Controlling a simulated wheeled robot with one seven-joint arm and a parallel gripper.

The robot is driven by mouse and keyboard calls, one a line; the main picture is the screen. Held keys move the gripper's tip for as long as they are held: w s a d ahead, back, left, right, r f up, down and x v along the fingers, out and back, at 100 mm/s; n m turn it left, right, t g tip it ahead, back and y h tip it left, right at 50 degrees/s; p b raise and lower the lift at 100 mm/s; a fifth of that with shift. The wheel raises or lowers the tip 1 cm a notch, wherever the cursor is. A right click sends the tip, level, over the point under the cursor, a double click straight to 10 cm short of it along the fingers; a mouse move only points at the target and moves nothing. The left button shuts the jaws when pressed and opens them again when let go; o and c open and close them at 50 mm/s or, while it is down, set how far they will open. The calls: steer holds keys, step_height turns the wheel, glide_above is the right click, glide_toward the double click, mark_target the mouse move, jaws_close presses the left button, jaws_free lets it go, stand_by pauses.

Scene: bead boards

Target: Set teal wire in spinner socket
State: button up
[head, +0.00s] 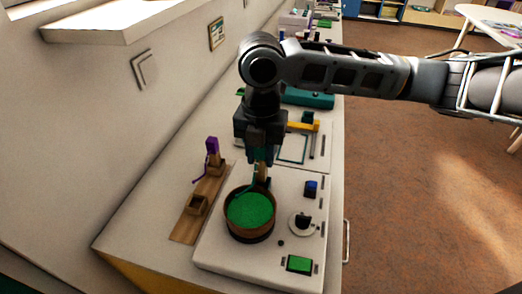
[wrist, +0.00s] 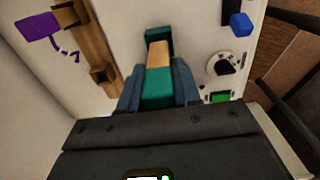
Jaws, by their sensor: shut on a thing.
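My gripper (head: 261,160) is shut on a teal block (wrist: 158,90), which looks like the handle of the teal wire. A tan piece (wrist: 158,56) and a dark teal piece (wrist: 158,36) show just beyond it in the wrist view; I cannot tell how they join. In the head view a thin teal strand (head: 247,190) appears at the bowl's back rim. The spinner is a brown bowl (head: 249,233) of green beads on a white base (head: 222,256). My gripper is above the bowl's back edge. The socket is not clearly seen, and whether the wire is seated cannot be told.
A wooden rack (head: 186,228) left of the base holds a purple-handled wire (head: 212,146); its front holder looks empty. On the base are a knob (head: 302,222), a blue switch (head: 311,188) and a green button (head: 299,264). More boards stand further back along the counter.

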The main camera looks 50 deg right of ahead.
mark_target(261, 165)
steer(key=shift+f, duration=0.2)
stand_by(0.4)
steer(key=shift+f+b, duration=0.6)
steer(key=shift+f, duration=0.15)
steer(key=shift+f+b, duration=0.8)
steer(key=shift+f, duration=0.1)
steer(key=o, duration=1.1)
steer(key=shift+r, duration=0.1)
steer(key=shift+r+p, duration=2.65)
steer(key=shift+r, duration=0.75)
